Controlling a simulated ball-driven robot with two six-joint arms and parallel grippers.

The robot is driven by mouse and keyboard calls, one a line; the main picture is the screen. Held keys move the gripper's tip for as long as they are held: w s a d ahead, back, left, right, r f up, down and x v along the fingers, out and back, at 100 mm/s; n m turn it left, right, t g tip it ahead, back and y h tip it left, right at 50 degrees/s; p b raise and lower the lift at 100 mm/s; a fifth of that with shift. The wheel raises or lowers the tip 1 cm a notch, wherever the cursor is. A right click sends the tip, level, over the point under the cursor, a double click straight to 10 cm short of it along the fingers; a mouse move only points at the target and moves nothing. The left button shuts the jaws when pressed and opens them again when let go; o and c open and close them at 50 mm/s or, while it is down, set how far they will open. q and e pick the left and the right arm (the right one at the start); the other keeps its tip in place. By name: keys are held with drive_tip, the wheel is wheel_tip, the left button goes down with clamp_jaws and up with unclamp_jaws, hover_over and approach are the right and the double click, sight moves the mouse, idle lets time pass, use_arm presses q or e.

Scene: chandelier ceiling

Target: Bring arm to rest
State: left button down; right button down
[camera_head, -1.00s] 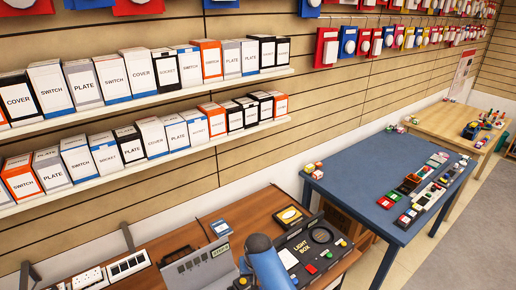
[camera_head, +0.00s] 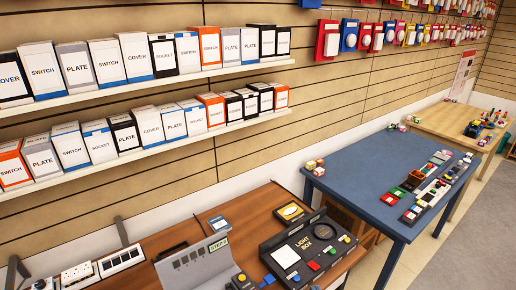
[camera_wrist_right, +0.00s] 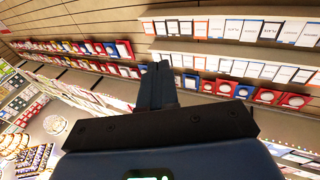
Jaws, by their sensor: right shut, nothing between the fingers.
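My right gripper (camera_wrist_right: 157,88) shows in the right wrist view, its dark fingers together with nothing between them. It points toward the slatted wall with shelves, clear of any surface. The blue and black wrist body fills the bottom of that view. Neither gripper can be made out in the head view. My left gripper is not seen.
In the head view, a brown workbench (camera_head: 185,232) holds a black light box (camera_head: 308,247) and a grey stand (camera_head: 195,268). A blue table (camera_head: 360,175) with small coloured items stands to the right. Boxes line two shelves (camera_head: 150,157) on the wall. Grey floor is clear at right.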

drive_tip(key=s+d+f+m+h+b, duration=0.1)
drive_tip(key=s+d+f+h+b, duration=0.1)
drive_tip(key=s, duration=0.6)
drive_tip(key=s+d+f+m+g+h+b, duration=0.1)
drive_tip(key=s+d+f, duration=0.3)
drive_tip(key=s, duration=0.5)
drive_tip(key=shift+s+d+f+g+h+b, duration=0.15)
drive_tip(key=shift+d+f+g+h+b, duration=0.25)
drive_tip(key=shift+b, duration=0.5)
drive_tip(key=c, duration=1.8)
unclamp_jaws()
drive_tip(key=shift+d, duration=0.1)
